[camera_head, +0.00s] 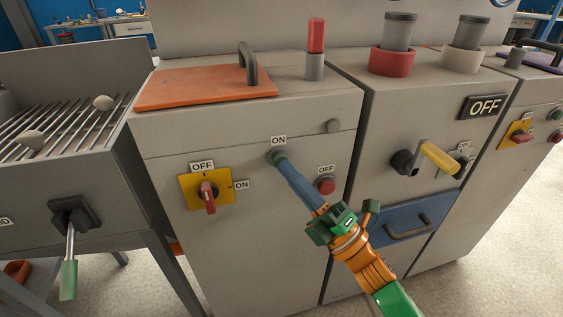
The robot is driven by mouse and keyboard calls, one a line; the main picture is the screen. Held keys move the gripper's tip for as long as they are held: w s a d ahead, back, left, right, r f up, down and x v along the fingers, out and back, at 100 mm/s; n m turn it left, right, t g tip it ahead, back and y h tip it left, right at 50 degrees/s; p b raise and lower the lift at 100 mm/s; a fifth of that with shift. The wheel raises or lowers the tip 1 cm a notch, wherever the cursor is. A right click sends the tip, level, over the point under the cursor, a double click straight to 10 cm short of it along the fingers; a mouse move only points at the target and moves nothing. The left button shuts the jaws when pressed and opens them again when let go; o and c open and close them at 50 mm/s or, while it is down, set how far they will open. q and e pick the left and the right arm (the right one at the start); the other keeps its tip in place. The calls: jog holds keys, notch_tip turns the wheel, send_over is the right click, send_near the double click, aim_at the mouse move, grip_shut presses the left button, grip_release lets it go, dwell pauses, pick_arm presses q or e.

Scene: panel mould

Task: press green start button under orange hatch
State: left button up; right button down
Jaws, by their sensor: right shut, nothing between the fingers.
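The orange hatch (205,87) lies closed on top of the grey cabinet, with a dark handle at its right end. On the front face below it is an ON label (279,140). My right gripper (281,162) is shut, and its long blue fingers reach up to the spot just under that label. A dull green round shape (275,155) shows at the fingertips, which is likely the green start button, mostly covered. I cannot tell whether it is pressed in. My left gripper is not in view.
A red button (325,186) under an OFF label sits right of my fingers. A red rotary switch (208,196) on a yellow plate is to the left. A red-topped signal post (316,45) stands above. A yellow-handled lever (440,158) and blue drawer (412,219) are on the right cabinet.

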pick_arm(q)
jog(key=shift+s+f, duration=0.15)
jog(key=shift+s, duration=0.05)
pick_arm(e)
jog(key=shift+w, duration=0.3)
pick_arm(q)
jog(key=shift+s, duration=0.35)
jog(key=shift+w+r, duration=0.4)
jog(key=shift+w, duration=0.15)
pick_arm(e)
jog(key=shift+s+d, duration=0.2)
jog(key=shift+s, duration=0.65)
